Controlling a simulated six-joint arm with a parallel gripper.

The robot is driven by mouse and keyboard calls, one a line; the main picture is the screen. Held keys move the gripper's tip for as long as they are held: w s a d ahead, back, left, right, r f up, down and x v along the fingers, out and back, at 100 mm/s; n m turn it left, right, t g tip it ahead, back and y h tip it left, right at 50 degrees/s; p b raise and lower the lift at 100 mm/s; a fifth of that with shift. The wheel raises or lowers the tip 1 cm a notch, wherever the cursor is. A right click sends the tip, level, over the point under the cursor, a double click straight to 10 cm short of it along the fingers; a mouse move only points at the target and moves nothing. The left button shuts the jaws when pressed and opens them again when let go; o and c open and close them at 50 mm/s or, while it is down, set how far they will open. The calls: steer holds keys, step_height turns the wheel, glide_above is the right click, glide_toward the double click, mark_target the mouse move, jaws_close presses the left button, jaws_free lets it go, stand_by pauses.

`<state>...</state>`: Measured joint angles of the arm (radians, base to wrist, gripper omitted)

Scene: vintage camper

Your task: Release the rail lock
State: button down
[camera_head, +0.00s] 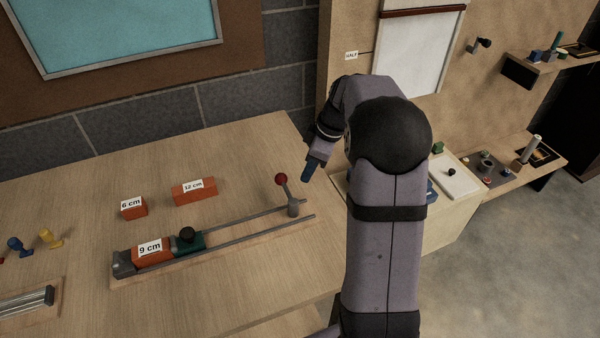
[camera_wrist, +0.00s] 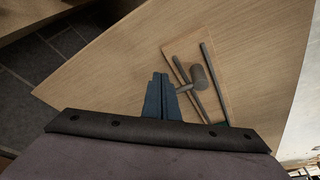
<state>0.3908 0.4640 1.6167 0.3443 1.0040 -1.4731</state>
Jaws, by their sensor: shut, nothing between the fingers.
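The rail (camera_head: 245,232) is a pair of grey bars on a wooden base on the table. A lever with a red ball (camera_head: 282,180) stands on a grey post (camera_head: 293,208) at the rail's right end, leaning left. A green slider (camera_head: 190,243) with a black knob sits further left, against the orange block marked 9 cm (camera_head: 151,250). My gripper (camera_head: 308,178) is shut and empty, its blue fingers just right of the red ball and seemingly apart from it. In the wrist view the fingertips (camera_wrist: 160,78) are left of the grey post (camera_wrist: 199,78); the red ball does not show there.
Orange blocks marked 6 cm (camera_head: 134,208) and 12 cm (camera_head: 194,191) lie behind the rail. Blue (camera_head: 16,245) and yellow (camera_head: 47,239) pieces stand at the left. The table (camera_head: 235,165) is clear behind the lever. A wooden panel (camera_head: 350,30) rises at the back right.

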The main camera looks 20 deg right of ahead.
steer(key=b+v, duration=0.1)
steer(key=v, duration=0.9)
steer(key=shift+d, duration=0.1)
steer(key=s+a+f+m+h+p, duration=0.1)
steer(key=s+a+f+m, duration=0.2)
steer(key=s, duration=0.4)
steer(key=s+a+f+m+g+p, duration=0.1)
steer(key=s+a+f+m, duration=0.3)
steer(key=s+a, duration=0.2)
steer(key=s+a+f+m+g+h+p, duration=0.1)
steer(key=s+a+f+m+p, duration=0.1)
steer(key=s, duration=0.7)
steer(key=shift+s+a+f+m+h, duration=0.1)
steer(key=shift+a+f+m+h, duration=0.2)
steer(key=shift+a+f+m, duration=0.7)
steer(key=shift+a+f+n, duration=0.3)
